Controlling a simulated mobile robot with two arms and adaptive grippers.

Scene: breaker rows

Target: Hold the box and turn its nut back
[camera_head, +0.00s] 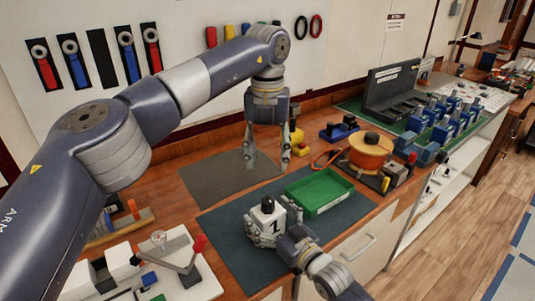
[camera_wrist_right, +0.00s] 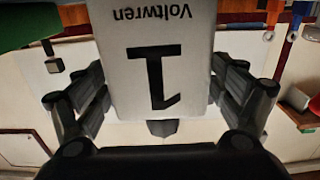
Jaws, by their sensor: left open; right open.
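The box (camera_head: 267,216) is white, marked with a 1, and stands upright on the dark mat with its dark nut (camera_head: 267,203) on top. In the right wrist view the box (camera_wrist_right: 150,60) appears upside down, with the words "Voltwren" and 1, and the dark nut (camera_wrist_right: 162,128) shows at its lower edge. My right gripper (camera_head: 264,236) is open with its fingers on either side of the box; whether they touch it I cannot tell. My left gripper (camera_head: 267,162) is open and empty, pointing down behind and above the box.
A green tray (camera_head: 318,192) stands just right of the box on the dark mat (camera_head: 236,259). An orange round reel (camera_head: 370,150) stands further right. A grey mat (camera_head: 207,180) lies clear at the back left. A white fixture with a red-tipped lever (camera_head: 188,262) is at front left.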

